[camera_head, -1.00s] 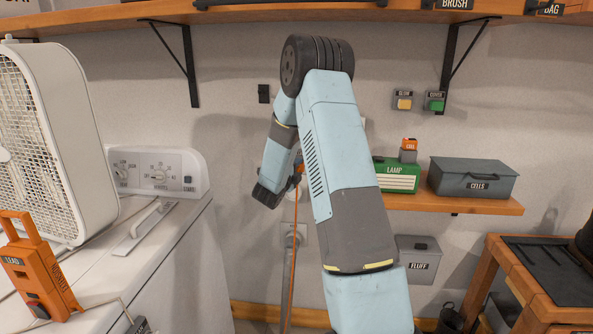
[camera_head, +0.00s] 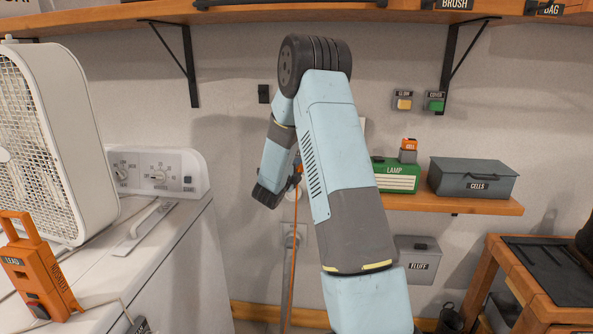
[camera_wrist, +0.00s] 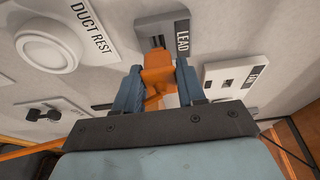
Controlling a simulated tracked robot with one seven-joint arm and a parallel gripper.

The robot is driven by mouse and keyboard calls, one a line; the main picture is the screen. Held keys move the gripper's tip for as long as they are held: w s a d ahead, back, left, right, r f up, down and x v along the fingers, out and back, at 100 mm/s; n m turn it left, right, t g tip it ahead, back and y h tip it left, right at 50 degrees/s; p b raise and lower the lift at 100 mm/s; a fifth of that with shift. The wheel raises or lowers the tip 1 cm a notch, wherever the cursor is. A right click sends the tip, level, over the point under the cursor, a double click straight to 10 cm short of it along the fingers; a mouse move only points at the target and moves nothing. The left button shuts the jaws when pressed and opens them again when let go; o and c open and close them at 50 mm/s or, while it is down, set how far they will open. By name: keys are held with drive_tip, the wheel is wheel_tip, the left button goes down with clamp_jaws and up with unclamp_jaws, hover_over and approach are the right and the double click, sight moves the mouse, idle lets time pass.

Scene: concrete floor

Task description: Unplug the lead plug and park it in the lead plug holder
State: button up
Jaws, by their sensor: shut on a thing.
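The orange lead plug (camera_wrist: 157,72) is between the two blue fingers of my gripper (camera_wrist: 158,78), which is shut on it in the wrist view. The plug's front end overlaps the lower edge of a grey slotted wall fitting (camera_wrist: 155,32) labelled LEAD. I cannot tell whether it touches or sits in that fitting. In the head view a small orange part of the plug (camera_head: 298,170) shows beside my arm, with its orange cable (camera_head: 292,262) hanging down. My arm hides most of the gripper there.
A white FAN socket plate (camera_wrist: 230,78) is on the wall right of the plug; a DUCT REST fitting (camera_wrist: 62,35) is to its left. An orange LEAD box (camera_head: 38,272) stands on the white machine (camera_head: 160,270). A shelf (camera_head: 455,204) with boxes is right of my arm.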

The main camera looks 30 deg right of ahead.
drive_tip(key=shift+w+d, duration=0.8)
drive_tip(key=shift+w, duration=0.35)
drive_tip(key=o, duration=1.2)
drive_tip(key=shift+o, duration=0.2)
drive_tip(key=v, duration=1.3)
drive_tip(key=shift+a, duration=0.35)
drive_tip(key=shift+s, duration=0.1)
